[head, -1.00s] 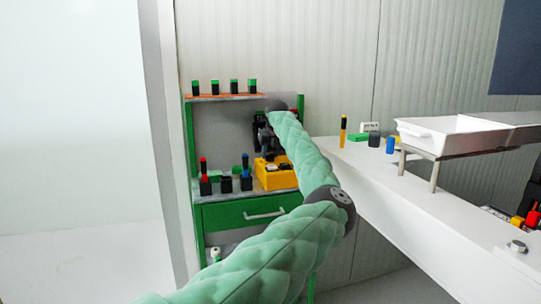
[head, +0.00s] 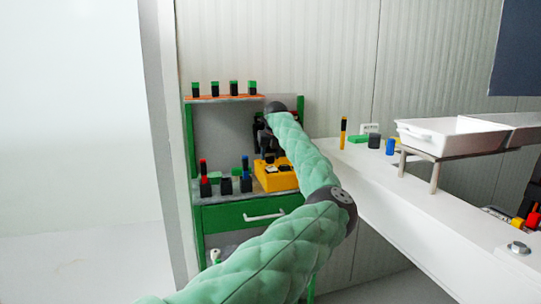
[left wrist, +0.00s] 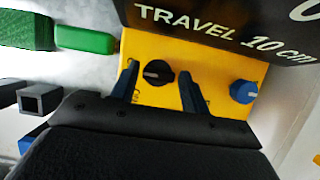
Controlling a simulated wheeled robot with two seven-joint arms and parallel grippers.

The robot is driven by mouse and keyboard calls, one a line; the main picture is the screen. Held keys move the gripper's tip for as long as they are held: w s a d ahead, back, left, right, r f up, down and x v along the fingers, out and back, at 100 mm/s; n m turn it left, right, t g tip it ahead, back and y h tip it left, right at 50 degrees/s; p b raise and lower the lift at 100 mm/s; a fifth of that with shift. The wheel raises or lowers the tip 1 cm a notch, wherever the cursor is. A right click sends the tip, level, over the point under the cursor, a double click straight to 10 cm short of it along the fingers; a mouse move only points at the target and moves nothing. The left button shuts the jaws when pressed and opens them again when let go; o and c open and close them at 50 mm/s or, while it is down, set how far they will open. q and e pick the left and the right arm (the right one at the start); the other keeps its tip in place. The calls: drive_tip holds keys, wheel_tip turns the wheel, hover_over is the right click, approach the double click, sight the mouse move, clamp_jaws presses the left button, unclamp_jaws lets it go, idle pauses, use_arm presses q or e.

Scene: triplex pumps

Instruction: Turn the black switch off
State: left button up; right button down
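The black switch (left wrist: 158,73) is a round knob with a pale pointer line on a yellow box (left wrist: 218,68), beside a blue knob (left wrist: 244,91). My left gripper (left wrist: 158,70) is open in the left wrist view, one finger on each side of the black switch, with gaps between fingers and knob. In the head view the yellow box (head: 283,182) sits on the green workbench's top and my left gripper (head: 268,155) hangs over it from above. The black switch is hard to make out there. My right gripper is not in view.
A black panel lettered "TRAVEL 10 cm" (left wrist: 215,28) stands close beyond the knobs. Red, black and blue pieces (head: 226,185) stand left of the box. A shelf (head: 228,98) holds several green-topped pieces. A white table (head: 400,210) with a tray (head: 450,137) is at right.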

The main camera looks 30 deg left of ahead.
use_arm(q)
drive_tip(key=shift+r, duration=0.25)
drive_tip(key=v, duration=0.4)
drive_tip(key=shift+d, duration=0.1)
drive_tip(key=s+d, duration=0.2)
drive_tip(key=s+d+b, duration=0.1)
drive_tip(key=s+d, duration=0.1)
drive_tip(key=d, duration=0.1)
drive_tip(key=shift+s+r, duration=0.1)
drive_tip(key=shift+s, duration=0.05)
drive_tip(key=s+d, duration=0.3)
drive_tip(key=shift+d, duration=0.1)
drive_tip(key=shift+s+d+r, duration=0.1)
drive_tip(key=shift+s+d, duration=0.3)
drive_tip(key=shift+s, duration=0.05)
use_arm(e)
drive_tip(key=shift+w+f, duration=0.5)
